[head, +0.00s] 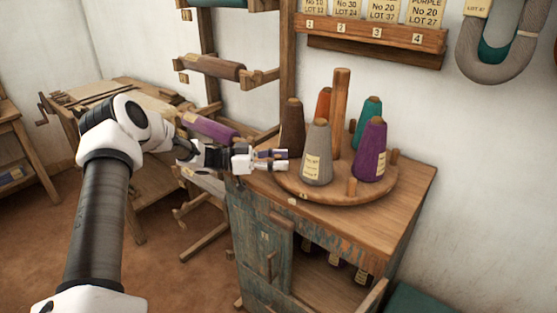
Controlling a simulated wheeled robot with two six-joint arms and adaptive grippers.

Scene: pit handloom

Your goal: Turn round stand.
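The round wooden stand (335,188) sits on top of a wooden cabinet and has a tall central post (341,110). It carries several yarn cones: brown (292,128), orange (323,104), teal (369,118), grey with a label (316,155) and purple with a label (370,150). My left gripper (281,160) is at the stand's left edge, close to the brown and grey cones. Its fingers look apart with no cone between them; whether they touch the stand I cannot tell. My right gripper is out of view.
The cabinet (412,185) has a worn blue front with a door (276,250) and an open compartment. A wooden rack with rolls (210,67) stands at the left behind my arm. A labelled shelf (370,38) and hanging grey yarn (495,70) are on the wall.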

